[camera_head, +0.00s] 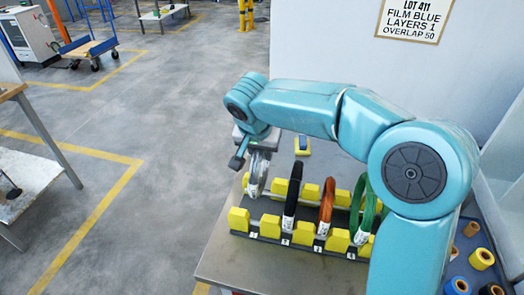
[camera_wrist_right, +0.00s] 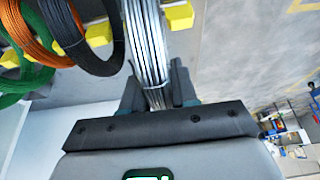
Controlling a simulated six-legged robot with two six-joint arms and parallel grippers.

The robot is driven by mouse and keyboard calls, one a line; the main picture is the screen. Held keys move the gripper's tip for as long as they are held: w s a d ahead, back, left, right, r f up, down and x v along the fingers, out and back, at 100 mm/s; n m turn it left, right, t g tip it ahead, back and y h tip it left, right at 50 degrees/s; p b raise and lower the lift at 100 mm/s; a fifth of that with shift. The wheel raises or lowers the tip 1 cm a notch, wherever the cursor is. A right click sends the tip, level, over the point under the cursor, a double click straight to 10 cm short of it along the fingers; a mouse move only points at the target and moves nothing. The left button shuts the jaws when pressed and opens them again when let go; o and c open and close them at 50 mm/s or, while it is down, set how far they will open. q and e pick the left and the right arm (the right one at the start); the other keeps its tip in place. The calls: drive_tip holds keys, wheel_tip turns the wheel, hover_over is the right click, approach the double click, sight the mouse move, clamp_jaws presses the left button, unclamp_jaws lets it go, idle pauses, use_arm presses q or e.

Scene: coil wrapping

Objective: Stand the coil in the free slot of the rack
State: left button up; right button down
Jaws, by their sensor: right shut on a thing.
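My right gripper (camera_head: 247,150) is shut on the silver-grey coil (camera_head: 258,174), holding it upright by its upper rim. In the right wrist view the fingers (camera_wrist_right: 158,96) close on the grey coil (camera_wrist_right: 144,42). The rack (camera_head: 305,244) has a dark base and yellow blocks. The coil is over its left end, its lower rim higher than those of the standing coils; I cannot tell whether it touches the rack. The leftmost slot is free. A black coil (camera_head: 292,190), an orange coil (camera_head: 326,206) and a green coil (camera_head: 359,205) stand in the other slots. My left gripper is not in view.
The rack stands on a table (camera_head: 222,262) with bare surface at its left front. Several film rolls (camera_head: 481,259) sit in a blue bin at the right. A sign (camera_head: 413,18) hangs on the wall.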

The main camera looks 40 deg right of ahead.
sight(262, 180)
drive_tip(key=shift+f+b, duration=4.05)
drive_tip(key=shift+f, duration=0.35)
drive_tip(key=shift+f+b, duration=0.55)
drive_tip(key=c, duration=0.8)
unclamp_jaws()
drive_tip(key=shift+f, duration=0.1)
drive_tip(key=p+v, duration=0.2)
drive_tip(key=v, duration=1.4)
drive_tip(key=shift+s+a+r+p, duration=0.1)
drive_tip(key=shift+s+r+p, duration=0.15)
drive_tip(key=shift+p, duration=0.1)
